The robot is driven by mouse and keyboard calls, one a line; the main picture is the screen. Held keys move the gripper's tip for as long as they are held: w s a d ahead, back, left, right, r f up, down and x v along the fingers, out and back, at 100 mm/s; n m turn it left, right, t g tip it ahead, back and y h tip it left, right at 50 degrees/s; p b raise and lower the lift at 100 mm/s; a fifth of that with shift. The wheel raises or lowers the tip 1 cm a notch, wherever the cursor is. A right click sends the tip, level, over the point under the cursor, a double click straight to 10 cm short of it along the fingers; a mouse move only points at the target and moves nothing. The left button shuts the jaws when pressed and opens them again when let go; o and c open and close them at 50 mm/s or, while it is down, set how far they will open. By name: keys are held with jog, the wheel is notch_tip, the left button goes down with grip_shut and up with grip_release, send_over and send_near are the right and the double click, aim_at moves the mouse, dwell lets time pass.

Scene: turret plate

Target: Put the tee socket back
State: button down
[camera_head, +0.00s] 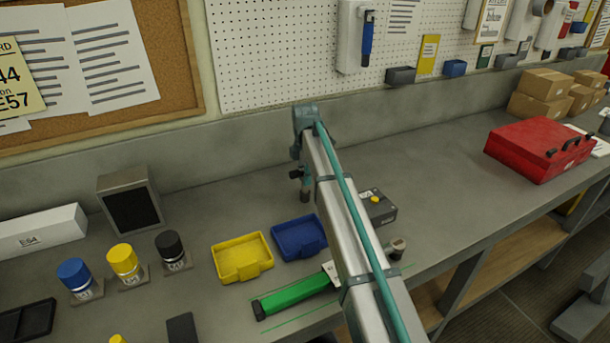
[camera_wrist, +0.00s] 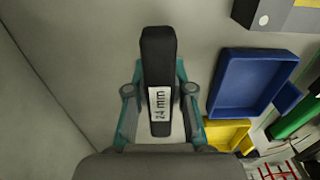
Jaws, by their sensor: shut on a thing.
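The tee socket shows in the wrist view as a black bar handle (camera_wrist: 158,60) with a white "24 mm" label. My gripper (camera_wrist: 160,108) is shut on it, with one teal finger on each side. In the head view my gripper (camera_head: 298,174) is above the bench, behind the blue tray. A short brownish shaft end (camera_head: 305,194) shows under it. The gap between the shaft end and the bench cannot be told. My arm hides part of the bench to the right.
A blue tray (camera_head: 318,238) and yellow tray (camera_head: 262,264) stand in front. Beside them lie a green bar (camera_head: 290,296) and a grey box (camera_head: 379,209) with a yellow knob. A small brownish cylinder (camera_head: 397,246) stands near the front edge. Bench at the back is clear.

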jog(key=shift+f, duration=0.1)
jog(key=c, duration=1)
grip_release()
notch_tip(320, 180, up, 12)
jog(key=b, duration=0.3)
